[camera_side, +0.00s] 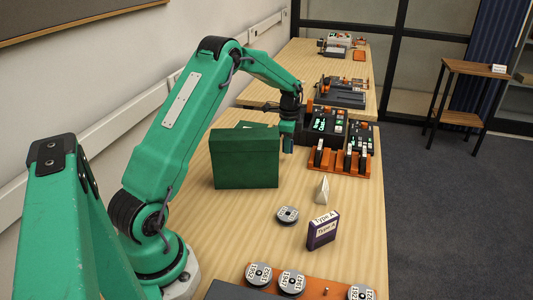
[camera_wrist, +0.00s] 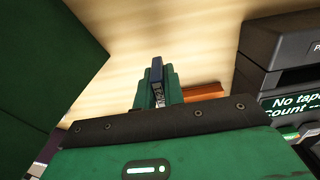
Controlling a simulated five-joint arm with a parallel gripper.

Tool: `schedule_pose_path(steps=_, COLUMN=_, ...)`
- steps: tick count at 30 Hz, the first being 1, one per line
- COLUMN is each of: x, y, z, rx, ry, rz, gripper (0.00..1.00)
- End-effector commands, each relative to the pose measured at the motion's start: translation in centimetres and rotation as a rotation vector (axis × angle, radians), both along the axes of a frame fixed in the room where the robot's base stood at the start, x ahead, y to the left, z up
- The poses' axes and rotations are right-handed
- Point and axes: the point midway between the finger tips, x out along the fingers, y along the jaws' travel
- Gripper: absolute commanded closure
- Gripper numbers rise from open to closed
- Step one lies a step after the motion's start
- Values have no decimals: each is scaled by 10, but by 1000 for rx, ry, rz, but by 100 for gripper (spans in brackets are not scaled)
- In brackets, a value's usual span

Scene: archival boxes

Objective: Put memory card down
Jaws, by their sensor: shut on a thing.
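In the side view the gripper points down above the table, just right of a dark green box (camera_side: 245,160) and left of a black machine. The card is too small to make out clearly in the side view. Whether it touches the table cannot be told.
The black machine (camera_side: 320,128) has a lit green screen; it also shows in the wrist view (camera_wrist: 275,70). An orange rack (camera_side: 340,168) holds several black cartridges. A purple box (camera_side: 323,231), a reel (camera_side: 288,215) and a pale wedge (camera_side: 321,190) stand nearer. Bare table lies between.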

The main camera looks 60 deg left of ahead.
Motion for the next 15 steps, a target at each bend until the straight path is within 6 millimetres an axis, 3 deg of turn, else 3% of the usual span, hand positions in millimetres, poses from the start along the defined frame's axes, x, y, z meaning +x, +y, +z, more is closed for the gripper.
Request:
schedule_pose_path(steps=8, x=0, y=2, z=-4, rx=0, ry=0, rz=0, gripper=100)
schedule_pose_path(steps=15, x=-1, y=1, z=-29, rx=-1, ry=2, rz=0, gripper=100)
